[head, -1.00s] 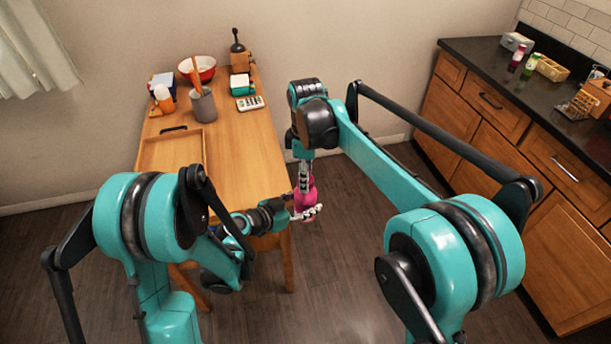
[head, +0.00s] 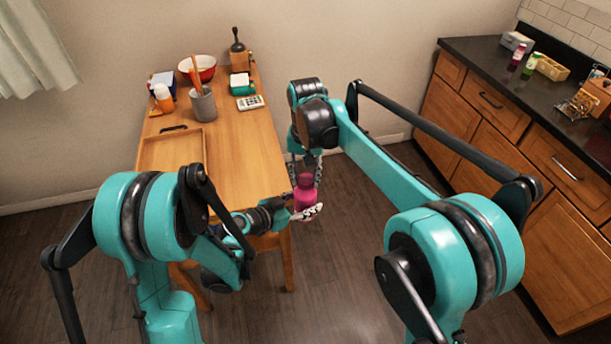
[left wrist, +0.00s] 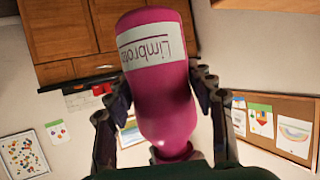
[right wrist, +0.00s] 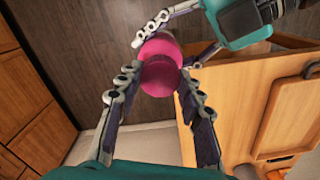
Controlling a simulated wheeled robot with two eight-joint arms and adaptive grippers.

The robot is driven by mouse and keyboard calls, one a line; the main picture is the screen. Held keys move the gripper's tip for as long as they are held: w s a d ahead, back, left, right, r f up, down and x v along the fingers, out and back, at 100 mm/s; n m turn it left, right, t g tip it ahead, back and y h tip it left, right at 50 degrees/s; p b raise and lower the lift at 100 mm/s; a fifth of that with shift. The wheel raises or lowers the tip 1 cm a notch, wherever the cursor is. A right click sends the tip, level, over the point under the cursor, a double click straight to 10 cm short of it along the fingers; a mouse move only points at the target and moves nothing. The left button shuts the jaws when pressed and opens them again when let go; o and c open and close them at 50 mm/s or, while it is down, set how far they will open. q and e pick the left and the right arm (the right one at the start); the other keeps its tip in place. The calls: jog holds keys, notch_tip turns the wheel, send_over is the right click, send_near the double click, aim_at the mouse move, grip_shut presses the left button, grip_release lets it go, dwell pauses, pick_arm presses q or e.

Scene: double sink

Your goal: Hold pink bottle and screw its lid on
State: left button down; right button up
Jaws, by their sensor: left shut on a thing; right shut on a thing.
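The pink bottle (head: 306,196) is roughly upright beyond the table's front right corner, off the tabletop. My left gripper (head: 306,212) is shut around its body from the side. The left wrist view shows the bottle (left wrist: 158,80) between both fingers, its white label upside down in the picture. My right gripper (right wrist: 160,82) points down from above and is shut on the pink lid (right wrist: 160,72), one finger on each side. The lid (head: 305,179) is at the bottle's top. I cannot tell how tightly lid and bottle are joined.
The wooden table (head: 240,150) holds a tray (head: 160,153), a grey utensil cup (head: 203,106), a red bowl (head: 205,68) and a calculator (head: 250,102). The dark counter (head: 480,52) with bottles stands at right. Floor (head: 345,260) is open around the bottle.

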jog(key=o, duration=1.3)
jog(key=shift+r, duration=0.1)
jog(key=shift+r, duration=2.15)
jog(key=shift+c, duration=0.3)
jog(key=r+n, duration=0.1)
jog(key=n, duration=0.3)
jog(key=shift+r, duration=0.35)
jog(key=n, duration=0.1)
jog(key=r+n, duration=0.1)
jog(key=n, duration=0.3)
jog(key=shift+r, duration=0.4)
